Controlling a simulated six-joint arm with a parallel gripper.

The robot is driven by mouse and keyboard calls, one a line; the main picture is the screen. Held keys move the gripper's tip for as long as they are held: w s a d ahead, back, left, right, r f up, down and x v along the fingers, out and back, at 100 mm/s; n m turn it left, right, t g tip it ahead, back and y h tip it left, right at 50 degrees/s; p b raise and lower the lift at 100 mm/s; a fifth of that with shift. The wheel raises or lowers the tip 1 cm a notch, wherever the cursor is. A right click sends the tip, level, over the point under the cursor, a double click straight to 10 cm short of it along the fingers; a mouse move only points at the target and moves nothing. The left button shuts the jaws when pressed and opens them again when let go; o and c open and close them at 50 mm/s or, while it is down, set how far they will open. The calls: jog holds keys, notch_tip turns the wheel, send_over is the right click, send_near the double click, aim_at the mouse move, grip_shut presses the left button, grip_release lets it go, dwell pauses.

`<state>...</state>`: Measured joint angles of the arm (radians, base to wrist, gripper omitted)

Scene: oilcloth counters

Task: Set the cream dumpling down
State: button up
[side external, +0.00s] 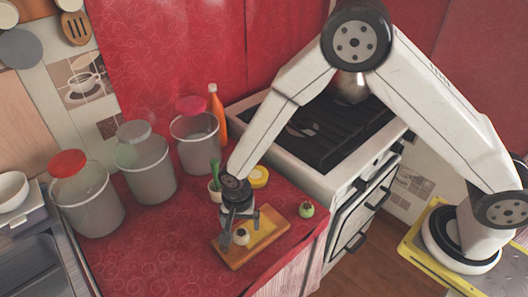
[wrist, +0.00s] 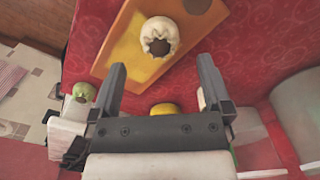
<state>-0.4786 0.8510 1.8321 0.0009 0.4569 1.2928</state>
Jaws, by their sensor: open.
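The cream dumpling (side external: 241,237) is a small pale bun with a dark centre. It rests on the orange tray (side external: 232,262), on its yellow inset. In the wrist view the dumpling (wrist: 153,29) lies just beyond my fingertips, between their lines, with a gap to both. My gripper (side external: 241,228) is open over the tray, with its fingers apart, and it also shows open and empty in the wrist view (wrist: 162,62). A brown round thing (wrist: 197,5) is partly cut off at the top edge of the wrist view.
A green dumpling (side external: 307,210) sits on the red counter, right of the tray. Several tall canisters (side external: 146,165) and an orange bottle (side external: 217,112) stand behind. The stove (side external: 325,130) is to the right.

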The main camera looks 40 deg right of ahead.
aim_at(243, 232)
notch_tip(243, 232, up, 7)
jog(key=shift+r, duration=0.2)
dwell(0.3)
dwell(0.3)
jog(key=s+d+r+n+t, duration=0.1)
jog(key=s+d+r+n, duration=0.1)
jog(key=d, duration=0.4)
jog(key=s+d+r+n, duration=0.3)
jog(key=s+d+n, duration=0.1)
jog(key=d, duration=0.3)
jog(key=s+d+r+n+t, duration=0.1)
jog(key=s+d+r+n, duration=0.2)
jog(key=d, duration=0.4)
jog(key=shift+s+r+t, duration=0.2)
jog(key=shift+s+t, duration=0.1)
jog(key=shift+s, duration=0.45)
